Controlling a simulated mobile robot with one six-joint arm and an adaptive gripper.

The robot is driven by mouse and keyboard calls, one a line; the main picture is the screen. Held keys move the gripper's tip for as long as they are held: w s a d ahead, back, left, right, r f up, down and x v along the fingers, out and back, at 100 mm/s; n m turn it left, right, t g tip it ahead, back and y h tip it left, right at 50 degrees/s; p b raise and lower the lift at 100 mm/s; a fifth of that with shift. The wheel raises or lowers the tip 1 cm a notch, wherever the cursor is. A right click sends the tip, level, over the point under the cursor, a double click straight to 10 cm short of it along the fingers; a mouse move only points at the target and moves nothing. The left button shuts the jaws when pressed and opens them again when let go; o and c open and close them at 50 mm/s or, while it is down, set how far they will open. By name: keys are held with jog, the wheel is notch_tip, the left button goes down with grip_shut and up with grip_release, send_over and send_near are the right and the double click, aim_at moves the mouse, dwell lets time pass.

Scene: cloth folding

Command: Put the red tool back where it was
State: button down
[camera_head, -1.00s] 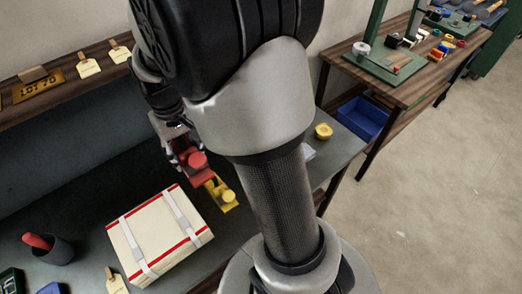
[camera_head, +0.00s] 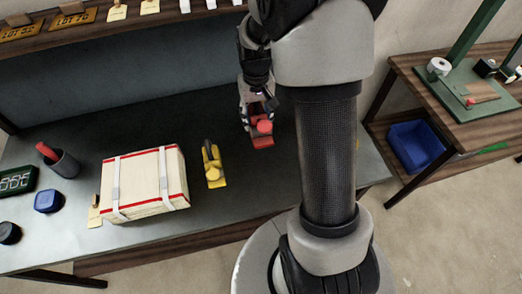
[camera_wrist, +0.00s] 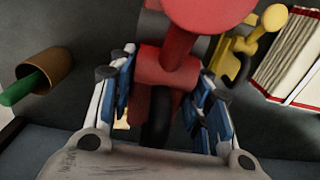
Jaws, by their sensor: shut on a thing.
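The red tool (camera_head: 263,137) is in my gripper (camera_head: 257,104), over the dark grey bench top to the right of the yellow tool. In the wrist view the red tool (camera_wrist: 172,75) is between the blue-padded fingers of my gripper (camera_wrist: 165,112), with a round red knob towards the camera. A dark round part shows below its red body. I cannot tell whether the tool touches the bench. The yellow tool (camera_head: 214,166) stands on the bench beside the strapped box and also shows in the wrist view (camera_wrist: 240,50).
A cream box (camera_head: 146,184) with red edges and pale straps sits left of the yellow tool. A dark cup (camera_head: 66,163) with a red-handled item and a blue container (camera_head: 48,201) stand further left. A shelf (camera_head: 150,22) with tags runs behind. Bench between box and cup is fairly clear.

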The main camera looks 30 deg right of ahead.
notch_tip(320, 180, down, 17)
jog(key=b, duration=0.5)
jog(key=shift+r, duration=0.1)
jog(key=c, duration=0.8)
grip_release()
jog(key=shift+c, duration=0.2)
